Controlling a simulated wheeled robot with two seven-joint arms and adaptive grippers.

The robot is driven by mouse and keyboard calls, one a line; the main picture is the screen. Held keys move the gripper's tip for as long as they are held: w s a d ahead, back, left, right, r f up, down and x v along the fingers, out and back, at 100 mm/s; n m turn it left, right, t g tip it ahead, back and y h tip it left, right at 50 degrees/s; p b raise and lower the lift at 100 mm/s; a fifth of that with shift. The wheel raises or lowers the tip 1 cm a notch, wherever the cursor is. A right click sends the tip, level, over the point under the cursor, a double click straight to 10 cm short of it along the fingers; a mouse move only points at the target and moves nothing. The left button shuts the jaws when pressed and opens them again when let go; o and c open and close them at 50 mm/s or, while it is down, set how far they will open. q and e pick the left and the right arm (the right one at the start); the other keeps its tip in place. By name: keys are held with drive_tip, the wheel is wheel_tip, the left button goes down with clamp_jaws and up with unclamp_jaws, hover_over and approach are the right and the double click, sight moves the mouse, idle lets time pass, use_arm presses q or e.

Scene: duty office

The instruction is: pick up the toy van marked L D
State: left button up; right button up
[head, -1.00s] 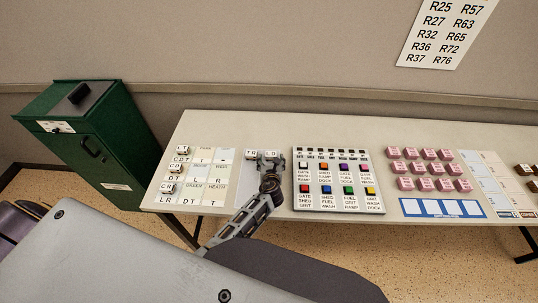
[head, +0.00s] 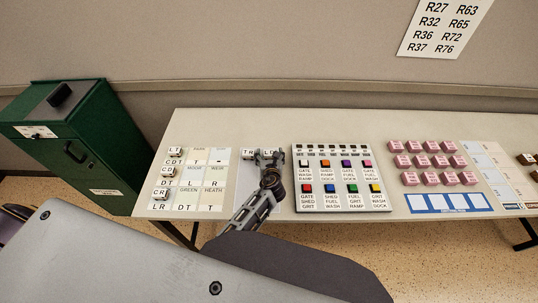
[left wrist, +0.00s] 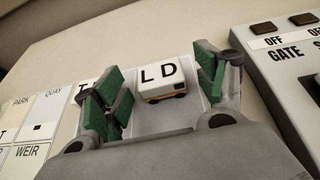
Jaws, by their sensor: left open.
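The toy van marked L D (left wrist: 167,78) is a small white van with black letters on its roof and an orange stripe low on its side. In the left wrist view it stands between the two green-padded fingers of my left gripper (left wrist: 158,90), with a gap on each side. In the head view the van (head: 268,153) shows just beyond my left gripper (head: 270,162), which is open and partly hides it. A second van, marked T R (head: 248,153), stands just to its left and is mostly hidden by a finger in the left wrist view. My right gripper is not in view.
A board with labelled squares and several vans (head: 188,196) lies at the left. A panel of coloured buttons (head: 340,205) stands close right of the van. Pink blocks (head: 440,146) lie farther right. A green cabinet (head: 85,150) stands left of the table (head: 280,122).

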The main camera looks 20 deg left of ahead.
sight(270, 155)
use_arm(q)
drive_tip(key=c, duration=1.1)
drive_tip(key=shift+o, duration=0.2)
wheel_tip(270, 155, up, 10)
drive_tip(key=p, duration=0.1)
idle(0.6)
